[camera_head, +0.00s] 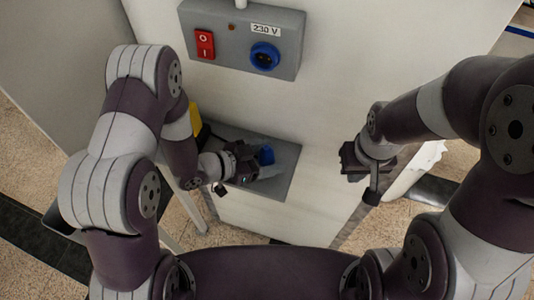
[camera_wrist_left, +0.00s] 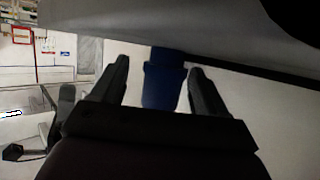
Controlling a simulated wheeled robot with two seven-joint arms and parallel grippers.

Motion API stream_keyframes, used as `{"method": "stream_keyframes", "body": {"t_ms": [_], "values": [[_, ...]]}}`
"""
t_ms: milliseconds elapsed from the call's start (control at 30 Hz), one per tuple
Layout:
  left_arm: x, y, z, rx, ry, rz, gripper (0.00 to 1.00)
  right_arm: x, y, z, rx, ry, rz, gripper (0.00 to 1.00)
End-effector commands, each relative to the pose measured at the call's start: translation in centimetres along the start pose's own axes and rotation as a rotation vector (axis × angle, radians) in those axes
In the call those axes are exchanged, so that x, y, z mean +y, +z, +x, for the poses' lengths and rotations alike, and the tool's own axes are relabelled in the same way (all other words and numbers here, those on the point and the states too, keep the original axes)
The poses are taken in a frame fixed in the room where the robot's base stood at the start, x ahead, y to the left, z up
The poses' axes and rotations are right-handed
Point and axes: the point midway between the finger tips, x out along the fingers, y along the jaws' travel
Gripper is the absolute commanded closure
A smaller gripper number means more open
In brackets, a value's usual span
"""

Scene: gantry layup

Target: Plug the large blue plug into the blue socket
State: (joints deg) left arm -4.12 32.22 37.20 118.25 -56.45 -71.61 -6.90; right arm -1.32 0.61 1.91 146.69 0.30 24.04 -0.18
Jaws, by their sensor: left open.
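The blue socket (camera_head: 265,56) is on a grey box high on the white panel, beside a "230 V" label. The blue plug (camera_head: 267,155) is at the grey shelf low on the panel. In the left wrist view the blue plug (camera_wrist_left: 163,82) shows between the two fingers, with a gap on each side. My left gripper (camera_head: 254,163) is open around the plug; it also shows in the left wrist view (camera_wrist_left: 158,85). My right gripper (camera_head: 350,160) is at the right, away from the plug and socket; its finger opening is not clear.
The grey box (camera_head: 225,40) carries a red switch (camera_head: 205,44) and a small orange lamp. The grey shelf (camera_head: 283,180) sticks out below it. A yellow object (camera_head: 195,118) is behind my left arm. The panel between box and shelf is clear.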

Motion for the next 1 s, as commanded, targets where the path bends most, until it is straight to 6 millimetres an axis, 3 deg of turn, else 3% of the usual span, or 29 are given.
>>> {"method": "stream_keyframes", "body": {"t_ms": [33,167,200,533,767,1000], "values": [[0.0,0.0,0.0,0.000,0.000,0.000,0.36,0.0,0.0,0.0,0.000,0.000,0.000,1.00],[0.0,0.0,0.0,0.000,0.000,0.000,0.78,0.0,0.0,0.0,0.000,0.000,0.000,1.00],[0.0,0.0,0.0,0.000,0.000,0.000,0.83,0.0,0.0,0.0,0.000,0.000,0.000,1.00],[-0.1,-0.4,-0.2,0.001,0.000,0.002,0.84,0.0,0.0,0.1,0.000,0.000,0.000,1.00],[-0.1,-3.4,-1.4,0.004,-0.002,0.007,0.84,0.0,0.1,0.6,0.000,0.000,0.000,1.00],[4.9,-6.9,-1.4,0.003,0.006,0.006,0.84,0.0,0.2,1.7,0.000,0.000,0.000,1.00]]}}
